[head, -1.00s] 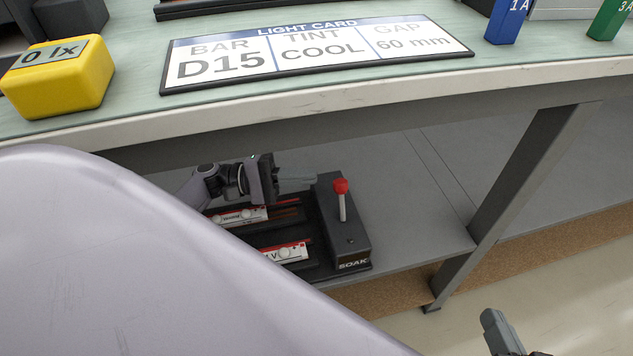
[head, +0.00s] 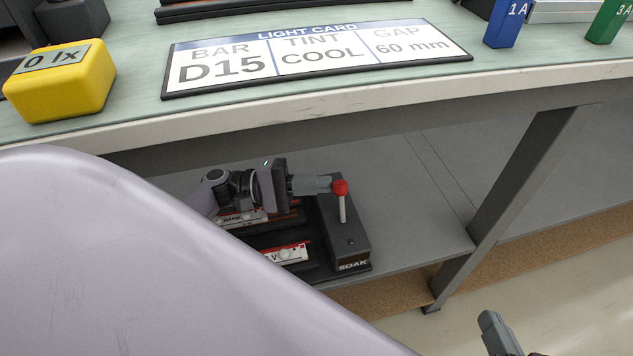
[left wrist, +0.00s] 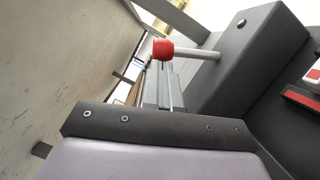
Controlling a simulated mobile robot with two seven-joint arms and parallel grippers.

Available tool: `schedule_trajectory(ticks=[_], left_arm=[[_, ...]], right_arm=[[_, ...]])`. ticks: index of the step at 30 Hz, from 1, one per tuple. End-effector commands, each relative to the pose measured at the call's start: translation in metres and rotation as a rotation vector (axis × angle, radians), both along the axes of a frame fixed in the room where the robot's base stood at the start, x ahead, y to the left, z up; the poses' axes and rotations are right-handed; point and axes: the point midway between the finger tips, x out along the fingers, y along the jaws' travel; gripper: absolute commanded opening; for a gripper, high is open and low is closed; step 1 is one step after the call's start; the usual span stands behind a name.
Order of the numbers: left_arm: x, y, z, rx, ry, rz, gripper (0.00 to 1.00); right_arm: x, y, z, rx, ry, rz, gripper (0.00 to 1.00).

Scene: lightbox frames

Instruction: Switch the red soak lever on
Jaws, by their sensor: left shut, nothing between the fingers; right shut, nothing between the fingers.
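The red soak lever has a red ball knob (head: 340,187) on a pale stem, standing upright on a dark grey box marked SOAK (head: 352,240) on the shelf below the bench. My left gripper (head: 328,185) is shut and empty, its fingertips at the left side of the knob, touching or very nearly so. In the left wrist view the red knob (left wrist: 163,49) lies just beyond the fingertips, and its stem runs right to the box (left wrist: 250,55). My right gripper (head: 488,322) shows only partly at the bottom right, shut and away from the lever.
A black rack with bars (head: 285,253) lies left of the box, under my left arm. The bench edge (head: 300,115) overhangs the shelf. A table leg (head: 500,210) stands to the right. The light card (head: 320,58) and a yellow block (head: 60,80) sit on the bench.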

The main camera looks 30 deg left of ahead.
Motion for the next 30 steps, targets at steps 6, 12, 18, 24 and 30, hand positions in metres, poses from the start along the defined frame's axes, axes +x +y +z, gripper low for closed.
schedule_trajectory(ticks=[6,12,18,24,30], left_arm=[[-0.002,-0.002,0.003,0.027,-0.026,0.001,0.00],[-0.003,-0.003,0.005,0.051,-0.047,0.000,0.00],[-0.006,-0.006,0.009,0.099,-0.092,0.000,0.00],[-0.012,-0.013,0.016,0.200,-0.182,0.000,0.00],[-0.021,-0.024,0.022,0.340,-0.306,-0.002,0.00]], right_arm=[[0.002,0.001,0.004,0.009,-0.003,0.000,0.00],[0.002,0.002,0.006,0.016,-0.002,0.001,0.00],[0.002,0.003,0.007,0.024,0.009,0.004,0.00],[0.001,0.005,0.007,0.028,0.024,0.008,0.00],[0.003,0.002,0.009,0.004,0.017,0.000,0.00]])
